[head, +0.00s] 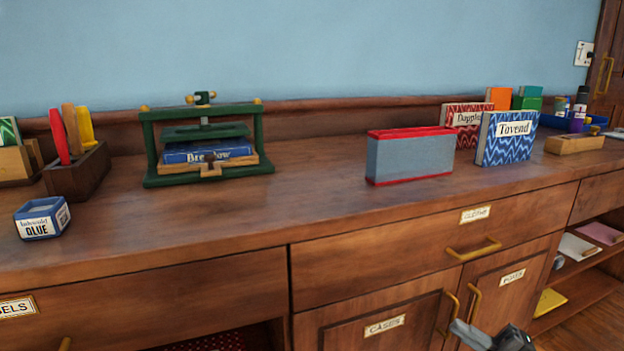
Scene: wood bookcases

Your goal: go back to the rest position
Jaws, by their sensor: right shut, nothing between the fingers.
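My right gripper (490,338) shows at the bottom edge of the head view, low in front of the cabinet doors and below the drawer marked "CLOTHS". It is shut and empty, and it appears apart from the cupboard handles. Most of my right arm is out of the picture. My left gripper is not in view.
A wooden counter (300,222) bears a green press (150,150) holding a blue book, a grey-and-red case (410,158), a blue patterned book (507,137) and a glue box (42,219). Drawer handles (474,247) and door handles (475,303) stick out. The counter's front middle is clear.

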